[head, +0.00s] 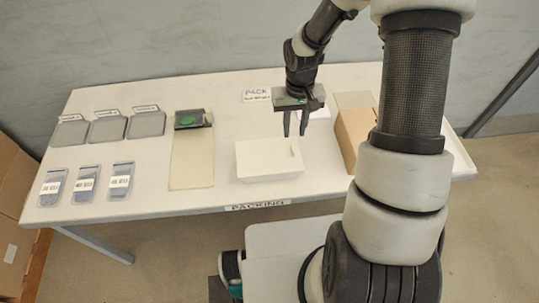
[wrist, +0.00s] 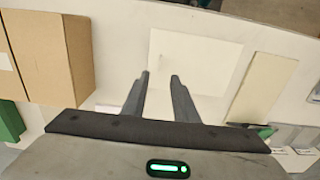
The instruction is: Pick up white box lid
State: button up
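A low white box shape (head: 268,162) with a flat, closed-looking top lies at the front middle of the table; I cannot tell lid from box body. In the wrist view its pale top (wrist: 205,55) shows beyond my fingertips. Another white piece (head: 320,112) lies farther back, partly hidden behind my gripper, and I cannot tell whether it is the lid. My gripper (head: 295,132) points down above the table, behind the front white shape in the head view. Its two fingers are apart with nothing between them in the wrist view (wrist: 160,77).
A brown cardboard box (head: 352,132) stands to the right, close to the white shapes. A beige mat (head: 192,165) with a dark, green-topped device (head: 190,119) lies to the left. Grey trays (head: 107,128) and labelled pouches (head: 86,184) fill the table's left end.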

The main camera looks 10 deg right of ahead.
aim_at(292, 147)
notch_tip(292, 147, down, 8)
jog(key=shift+r, duration=0.1)
dwell(0.4)
grip_shut()
